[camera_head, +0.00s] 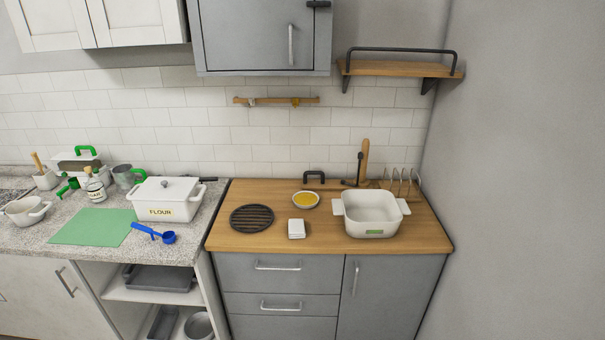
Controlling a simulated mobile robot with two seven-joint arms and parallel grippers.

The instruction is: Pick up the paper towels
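No roll of paper towels can be made out for certain. A small white block-like item (296,229) stands on the wooden counter near its front edge; it may be a packet of paper towels, but it is too small to tell. It stands apart from the things around it. Neither of my grippers is in view.
The wooden counter (255,243) also bears a dark round trivet (252,217), a yellow-filled bowl (305,200) and a white square pot (370,214). On the left stone counter are a flour box (165,199), a green mat (92,227) and blue measuring spoons (167,237). A wall shelf (400,69) is empty.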

